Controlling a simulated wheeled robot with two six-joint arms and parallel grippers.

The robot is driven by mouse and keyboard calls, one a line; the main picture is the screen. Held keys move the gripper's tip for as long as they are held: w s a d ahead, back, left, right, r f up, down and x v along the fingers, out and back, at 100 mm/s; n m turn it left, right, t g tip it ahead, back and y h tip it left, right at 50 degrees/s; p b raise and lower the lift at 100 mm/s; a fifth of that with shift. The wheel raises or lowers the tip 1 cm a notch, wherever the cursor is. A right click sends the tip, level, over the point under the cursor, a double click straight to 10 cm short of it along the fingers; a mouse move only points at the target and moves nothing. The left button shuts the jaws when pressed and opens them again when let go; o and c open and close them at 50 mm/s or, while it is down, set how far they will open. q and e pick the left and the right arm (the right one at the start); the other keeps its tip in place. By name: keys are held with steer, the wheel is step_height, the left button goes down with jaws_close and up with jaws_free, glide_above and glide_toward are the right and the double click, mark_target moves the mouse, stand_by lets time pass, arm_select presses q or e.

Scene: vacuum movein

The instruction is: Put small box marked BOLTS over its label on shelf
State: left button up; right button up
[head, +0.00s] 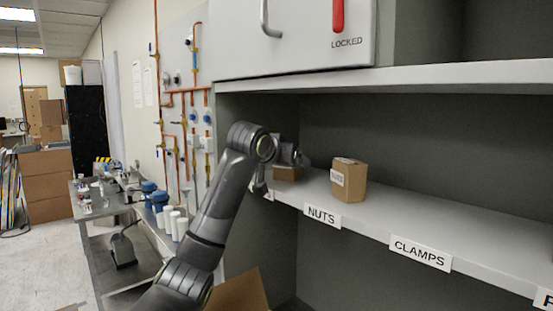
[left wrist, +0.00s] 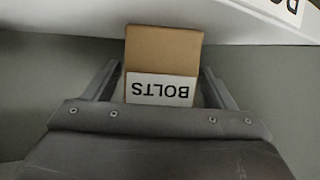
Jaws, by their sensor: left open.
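The small brown cardboard box marked BOLTS (left wrist: 163,52) shows in the left wrist view, its white label facing my camera with the word upside down. In the head view a small box (head: 287,173) sits at the left end of the shelf, partly hidden by my arm. My left gripper (left wrist: 160,84) is open, with one finger on each side of the box and visible space beside it. In the head view my left gripper (head: 261,180) is at the shelf's front edge. A partly hidden shelf label (head: 269,195) is just below it. My right gripper is not in view.
Another small box (head: 348,180) stands on the shelf (head: 440,215) above the NUTS label (head: 322,215). The shelf above the CLAMPS label (head: 420,253) is clear. A higher shelf edge (head: 450,76) and a cabinet marked LOCKED (head: 300,40) are overhead. An open cardboard carton (head: 240,292) is below.

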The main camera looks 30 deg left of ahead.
arm_select(q)
steer(key=b+v, duration=0.3)
steer(key=v, duration=0.7)
steer(key=shift+s, duration=0.2)
